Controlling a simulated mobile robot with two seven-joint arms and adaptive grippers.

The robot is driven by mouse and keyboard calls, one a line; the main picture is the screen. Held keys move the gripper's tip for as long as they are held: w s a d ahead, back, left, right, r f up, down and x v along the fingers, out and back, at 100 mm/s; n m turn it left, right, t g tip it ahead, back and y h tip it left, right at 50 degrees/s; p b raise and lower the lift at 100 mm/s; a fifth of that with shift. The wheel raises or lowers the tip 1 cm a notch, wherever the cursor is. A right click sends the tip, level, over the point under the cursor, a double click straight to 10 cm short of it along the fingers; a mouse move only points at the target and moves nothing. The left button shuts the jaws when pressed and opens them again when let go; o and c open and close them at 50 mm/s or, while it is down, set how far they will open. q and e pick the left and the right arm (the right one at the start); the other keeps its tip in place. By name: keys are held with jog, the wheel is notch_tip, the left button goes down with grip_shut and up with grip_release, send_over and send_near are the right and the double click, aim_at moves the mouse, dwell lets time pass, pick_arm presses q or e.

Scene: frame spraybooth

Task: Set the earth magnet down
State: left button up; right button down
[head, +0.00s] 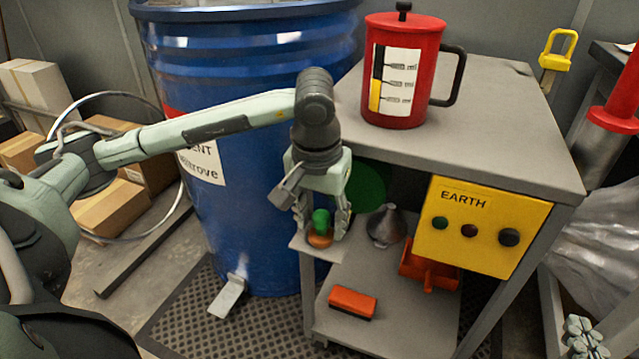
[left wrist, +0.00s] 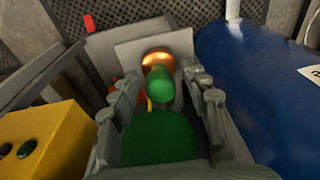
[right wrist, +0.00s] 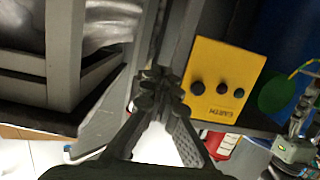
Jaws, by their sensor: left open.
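The earth magnet has a green handle and a copper-coloured base (head: 320,238). It sits at the small grey ledge (head: 302,246) on the left side of the bench, and whether it fully rests there is hard to tell. In the left wrist view the magnet's green handle (left wrist: 160,88) is between the fingers, with gaps on both sides and the copper base beyond. My left gripper (head: 321,228) is open around the magnet, pointing down. My right gripper (head: 585,338) is empty and away at the lower right; its fingertips (right wrist: 160,77) are together in the right wrist view.
A yellow EARTH box (head: 468,228) is on the bench front, right of the magnet. A green disc (head: 366,186) is behind my left gripper. A funnel (head: 386,228) and orange block (head: 353,302) are below the grey benchtop (head: 490,110). A blue drum (head: 240,120) stands close left.

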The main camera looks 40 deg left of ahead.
aim_at(320, 221)
pick_arm(q)
jog(key=r, duration=0.5)
jog(key=s+r+p, duration=0.1)
jog(key=r, duration=0.2)
jog(key=shift+d+r, duration=0.25)
jog(key=shift+r, duration=0.1)
jog(key=r, duration=0.3)
jog(key=shift+s+d+p, duration=0.1)
jog(key=shift+s+p, duration=0.2)
jog(key=shift+p, duration=0.05)
pick_arm(e)
jog(key=s+d+f+g+h, duration=0.2)
jog(key=s+d+f+g, duration=0.1)
jog(key=f, duration=0.4)
jog(key=d+g, duration=0.1)
jog(key=d, duration=0.1)
jog(key=shift+d+f+h, duration=0.3)
jog(key=shift+d+f, duration=0.05)
jog(key=shift+d, duration=0.05)
jog(key=shift+s, duration=0.1)
